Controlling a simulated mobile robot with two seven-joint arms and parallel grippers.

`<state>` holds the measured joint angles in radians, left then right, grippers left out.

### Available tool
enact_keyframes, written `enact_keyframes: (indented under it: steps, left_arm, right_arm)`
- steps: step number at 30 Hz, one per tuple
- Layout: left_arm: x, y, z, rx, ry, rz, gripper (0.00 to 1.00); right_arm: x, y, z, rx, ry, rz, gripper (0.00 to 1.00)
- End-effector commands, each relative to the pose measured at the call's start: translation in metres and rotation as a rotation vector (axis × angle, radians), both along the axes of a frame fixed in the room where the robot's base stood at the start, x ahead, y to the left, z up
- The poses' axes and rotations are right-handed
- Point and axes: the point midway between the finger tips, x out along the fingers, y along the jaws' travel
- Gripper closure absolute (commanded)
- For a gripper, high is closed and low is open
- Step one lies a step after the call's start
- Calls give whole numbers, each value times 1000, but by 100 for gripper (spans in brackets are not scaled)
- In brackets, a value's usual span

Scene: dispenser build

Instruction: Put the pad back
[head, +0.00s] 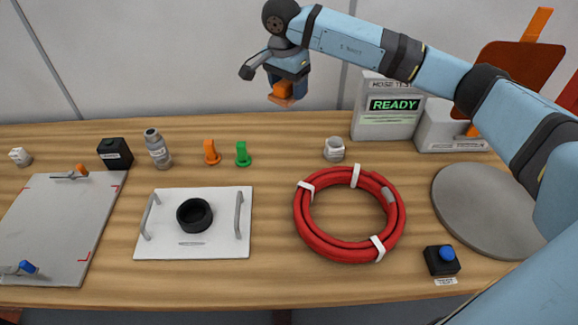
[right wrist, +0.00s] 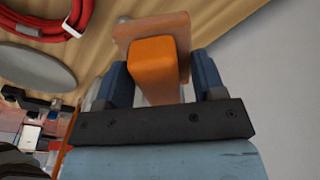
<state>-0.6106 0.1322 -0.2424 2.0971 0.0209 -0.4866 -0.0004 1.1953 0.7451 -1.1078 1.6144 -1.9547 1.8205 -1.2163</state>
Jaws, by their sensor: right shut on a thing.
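My right gripper (head: 287,88) is high above the back edge of the table, shut on an orange block with a flat brownish-orange plate, which looks like the pad (head: 282,100). In the right wrist view the gripper (right wrist: 155,85) has its two blue-grey fingers on either side of the orange block (right wrist: 152,62), with the flat plate (right wrist: 125,32) beyond it. The pad touches nothing but the gripper. My left gripper is out of view.
Below are a white plate with handles and a black ring (head: 222,225), orange (head: 210,152) and green (head: 243,154) pegs, and a grey bottle (head: 157,148). A red hose coil (head: 305,222), READY box (head: 388,125), round grey disc (head: 480,210) and TEST button (head: 441,262) are at right.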

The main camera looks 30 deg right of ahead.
Motion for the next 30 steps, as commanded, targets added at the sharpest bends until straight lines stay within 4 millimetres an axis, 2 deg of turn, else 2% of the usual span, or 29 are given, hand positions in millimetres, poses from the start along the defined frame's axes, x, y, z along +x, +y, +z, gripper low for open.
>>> enact_keyframes:
  steps: [5,18,21,30]
  left_arm:
    - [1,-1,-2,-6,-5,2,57]
    - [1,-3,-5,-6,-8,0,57]
    - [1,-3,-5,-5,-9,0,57]
    - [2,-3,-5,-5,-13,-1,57]
  right_arm:
    - [5,-5,-13,0,3,-65,59]
    - [4,-4,-125,0,4,-63,59]
    - [4,-4,-143,-1,1,-63,59]
    - [4,-5,-168,-1,0,-63,59]
